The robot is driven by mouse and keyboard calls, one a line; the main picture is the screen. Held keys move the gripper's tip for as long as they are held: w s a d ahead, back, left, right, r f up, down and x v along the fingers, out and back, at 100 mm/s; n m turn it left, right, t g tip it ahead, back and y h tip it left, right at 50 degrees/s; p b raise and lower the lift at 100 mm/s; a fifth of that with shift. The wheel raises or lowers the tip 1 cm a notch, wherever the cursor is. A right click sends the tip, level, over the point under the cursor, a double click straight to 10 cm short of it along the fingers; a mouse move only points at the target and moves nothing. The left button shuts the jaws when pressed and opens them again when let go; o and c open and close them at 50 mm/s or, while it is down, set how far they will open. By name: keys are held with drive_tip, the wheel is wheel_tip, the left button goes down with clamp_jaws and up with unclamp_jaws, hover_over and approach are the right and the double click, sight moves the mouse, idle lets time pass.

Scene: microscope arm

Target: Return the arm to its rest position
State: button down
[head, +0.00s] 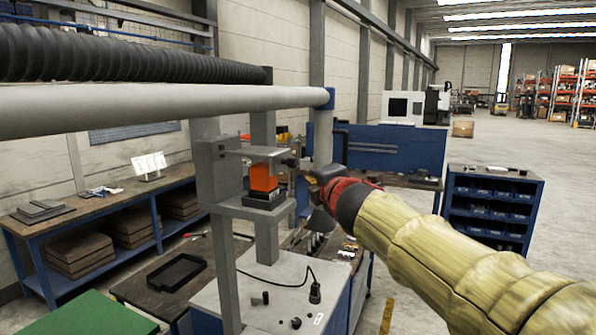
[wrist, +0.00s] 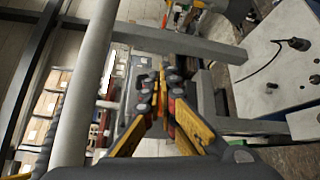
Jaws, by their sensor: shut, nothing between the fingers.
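A long light-grey tube (head: 160,110) crosses the head view from the left to a blue joint, where a short vertical tube (head: 323,135) hangs down. A pale tube (wrist: 85,85) also runs along the left of the wrist view. My gripper (head: 312,183) is at the lower end of the vertical tube, at the end of my yellow-sleeved arm with its red band; I cannot tell whether they touch. In the wrist view my gripper (wrist: 166,82) has its yellow-and-black fingers closed together with nothing between them.
A grey stand (head: 217,165) with an orange block (head: 264,178) stands just left of my gripper. Below is a pale-topped bench (head: 250,290) with small dark parts and a cable. A black ribbed hose (head: 130,55) runs above the tube. Open floor (head: 480,280) lies at the right.

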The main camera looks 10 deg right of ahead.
drive_tip(key=s+d+f+m+g+h+p, duration=0.2)
drive_tip(key=s+d+f+m+g+h, duration=0.15)
drive_tip(key=d+f+m, duration=0.6)
drive_tip(key=s+d+f+m+g+h+b, duration=0.2)
drive_tip(key=s+d+f+m, duration=0.2)
drive_tip(key=s+f, duration=0.4)
drive_tip(key=s+a+f+m+g+y+b, duration=0.1)
drive_tip(key=s+f+b, duration=0.3)
drive_tip(key=s+f, duration=0.5)
drive_tip(key=s+a+f+m+g+y+b, duration=0.1)
drive_tip(key=s+a+f+m+g+b, duration=0.2)
drive_tip(key=s+f, duration=0.7)
drive_tip(key=s+a+f+m+g+y+b, duration=0.1)
drive_tip(key=s+a+f+m+g+b, duration=0.1)
drive_tip(key=s+f+b, duration=0.4)
drive_tip(key=s+a+f+m, duration=0.1)
drive_tip(key=s+f+m, duration=0.1)
drive_tip(key=s, duration=0.3)
drive_tip(key=shift+s+f+y, duration=0.15)
drive_tip(key=shift+f+y, duration=0.2)
drive_tip(key=shift+f, duration=0.45)
